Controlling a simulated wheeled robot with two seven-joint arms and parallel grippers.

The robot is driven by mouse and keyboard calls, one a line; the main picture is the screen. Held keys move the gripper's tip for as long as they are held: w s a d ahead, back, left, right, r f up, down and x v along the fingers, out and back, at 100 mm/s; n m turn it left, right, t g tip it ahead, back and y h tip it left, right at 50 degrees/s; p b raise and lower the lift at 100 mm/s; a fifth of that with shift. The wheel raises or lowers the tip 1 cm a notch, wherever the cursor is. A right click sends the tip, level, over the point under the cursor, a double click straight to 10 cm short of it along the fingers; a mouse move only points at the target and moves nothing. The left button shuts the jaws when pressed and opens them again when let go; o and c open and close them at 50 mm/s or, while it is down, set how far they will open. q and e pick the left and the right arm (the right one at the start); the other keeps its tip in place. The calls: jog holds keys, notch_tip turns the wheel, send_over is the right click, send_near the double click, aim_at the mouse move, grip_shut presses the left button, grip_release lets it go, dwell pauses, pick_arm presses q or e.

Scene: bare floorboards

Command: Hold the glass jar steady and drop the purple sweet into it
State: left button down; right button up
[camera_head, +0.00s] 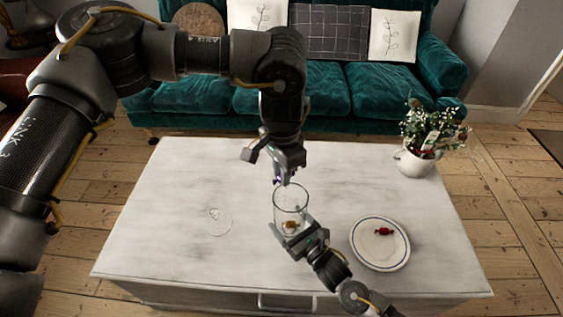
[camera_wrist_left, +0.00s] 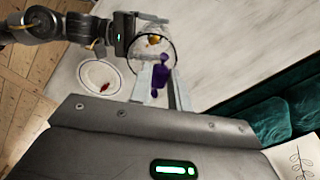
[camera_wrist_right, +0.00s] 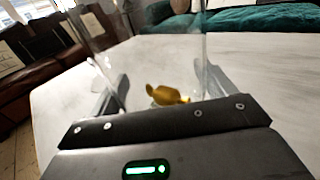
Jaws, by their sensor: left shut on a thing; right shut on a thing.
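The glass jar (camera_head: 290,212) stands on the white table, clear and open at the top, with a yellow sweet (camera_wrist_right: 166,95) at its bottom. My right gripper (camera_head: 298,236) is shut around the jar's lower part from the front. My left gripper (camera_head: 287,179) points down above the jar's rim, shut on the purple sweet (camera_wrist_left: 160,76). In the head view the purple sweet (camera_head: 277,181) is small and partly hidden by the fingers. In the left wrist view the jar's round rim (camera_wrist_left: 172,42) shows just beyond the sweet.
A white plate (camera_head: 362,254) with a blue rim holds a red sweet (camera_head: 384,231) right of the jar. A clear glass lid (camera_head: 218,222) lies to the left. A white flower pot (camera_head: 413,163) stands at the back right. A green sofa (camera_head: 380,90) is behind the table.

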pick_arm(q)
jog(key=shift+f, duration=0.9)
jog(key=c, duration=1.2)
grip_release()
jog(key=shift+c, duration=0.2)
jog(key=shift+r, duration=0.1)
notch_tip(320, 180, up, 12)
